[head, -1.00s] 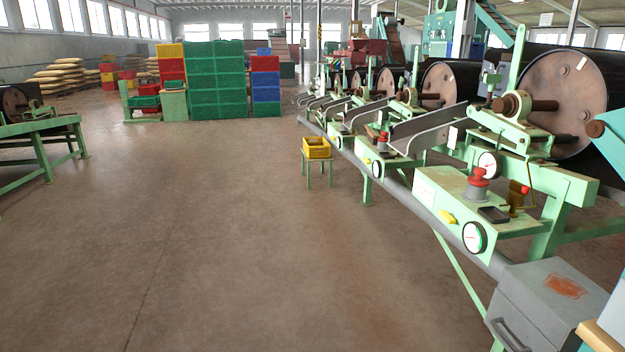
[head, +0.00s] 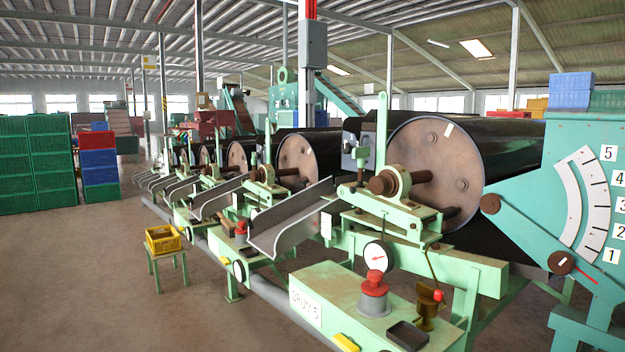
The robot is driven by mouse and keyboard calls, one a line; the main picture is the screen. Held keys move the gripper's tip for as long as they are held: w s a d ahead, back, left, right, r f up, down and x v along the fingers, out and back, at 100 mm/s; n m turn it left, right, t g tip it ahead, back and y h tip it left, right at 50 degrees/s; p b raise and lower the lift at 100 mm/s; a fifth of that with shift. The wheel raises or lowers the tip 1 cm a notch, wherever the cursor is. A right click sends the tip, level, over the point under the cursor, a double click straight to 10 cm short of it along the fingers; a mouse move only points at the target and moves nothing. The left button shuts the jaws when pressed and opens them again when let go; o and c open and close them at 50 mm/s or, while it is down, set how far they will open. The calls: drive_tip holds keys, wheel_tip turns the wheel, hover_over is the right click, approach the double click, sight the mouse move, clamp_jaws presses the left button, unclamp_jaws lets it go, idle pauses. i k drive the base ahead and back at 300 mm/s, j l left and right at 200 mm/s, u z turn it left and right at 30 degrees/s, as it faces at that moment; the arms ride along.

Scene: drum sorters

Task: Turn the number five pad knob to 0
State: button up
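A green bench labelled "DRUM 5" (head: 305,307) is at the lower middle of the head view. On it stand a red knob on a grey base (head: 374,292), a black pad (head: 408,335), and a small brass fitting with a red part (head: 430,303). A yellow handle (head: 346,342) is on its front. A round white dial (head: 378,257) with a red needle is behind the red knob. I cannot tell for sure which of these is the pad knob, and no 0 mark is readable. My gripper is not in view.
A turquoise machine with a white 1-to-5 scale (head: 592,205) and a brown pivot (head: 561,262) stands at right. Large drums (head: 433,165) line the row behind the bench. A yellow crate on a stand (head: 163,240) is at left. Open floor (head: 80,290) lies at lower left.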

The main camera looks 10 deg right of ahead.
sight(346, 147)
drive_tip(key=i+j+z, duration=0.5)
drive_tip(key=i+l, duration=0.1)
drive_tip(key=i, duration=1.45)
